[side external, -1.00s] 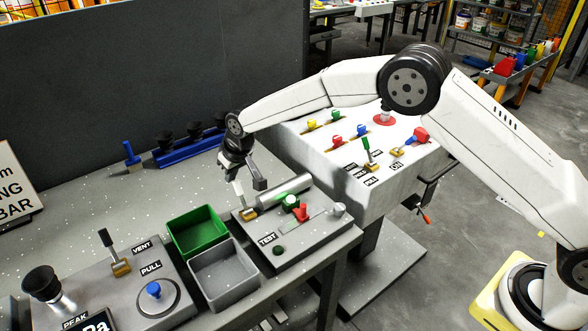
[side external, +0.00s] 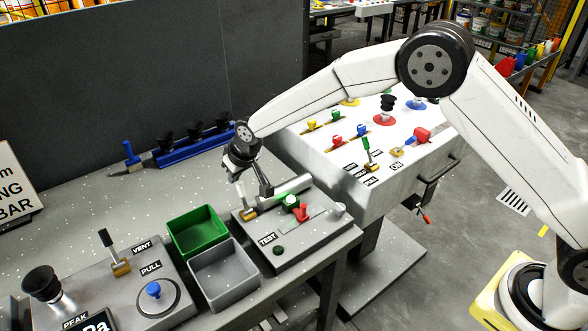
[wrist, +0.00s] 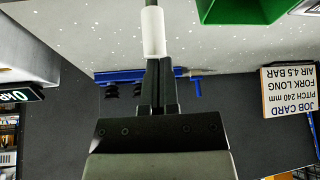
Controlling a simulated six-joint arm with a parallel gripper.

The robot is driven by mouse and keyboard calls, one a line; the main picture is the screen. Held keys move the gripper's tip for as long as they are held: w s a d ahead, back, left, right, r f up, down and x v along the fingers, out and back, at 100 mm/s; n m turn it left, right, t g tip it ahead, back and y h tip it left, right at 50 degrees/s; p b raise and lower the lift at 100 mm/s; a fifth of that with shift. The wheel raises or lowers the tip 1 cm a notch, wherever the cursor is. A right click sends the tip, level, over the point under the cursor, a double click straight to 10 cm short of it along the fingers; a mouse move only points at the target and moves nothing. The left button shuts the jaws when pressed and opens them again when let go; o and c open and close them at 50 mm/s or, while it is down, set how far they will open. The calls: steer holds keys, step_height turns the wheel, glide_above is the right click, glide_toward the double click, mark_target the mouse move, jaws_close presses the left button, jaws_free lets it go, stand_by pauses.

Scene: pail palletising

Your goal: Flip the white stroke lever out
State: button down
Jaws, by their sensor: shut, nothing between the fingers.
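The white stroke lever (side external: 241,195) stands on a brass base (side external: 250,214) at the back left corner of the grey TEST panel (side external: 297,240). It leans slightly to the left in the side view. In the wrist view the lever's white handle (wrist: 153,32) lies just beyond my shut fingertips (wrist: 158,62). I cannot tell whether they touch.
A green bin (side external: 197,232) and a grey bin (side external: 224,275) stand left of the panel. A blue rack (side external: 190,150) lies behind. The bench between rack and bins is clear.

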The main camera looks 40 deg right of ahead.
steer(key=s, duration=0.2)
steer(key=shift+s+r, duration=0.25)
steer(key=shift+s, duration=0.1)
steer(key=shift+s+f, duration=0.3)
steer(key=shift+s, duration=0.8)
steer(key=shift+s+f, duration=0.35)
steer(key=shift+s, duration=0.7)
steer(key=shift+s+f, duration=0.3)
steer(key=shift+s, duration=0.8)
steer(key=shift+a, duration=0.1)
steer(key=w+a+r, duration=0.1)
steer(key=w+r, duration=0.3)
steer(key=s+d+r, duration=0.1)
steer(key=s, duration=0.8)
steer(key=shift+s+d+r, duration=0.15)
steer(key=shift+s+r, duration=0.1)
steer(key=shift+r, duration=0.1)
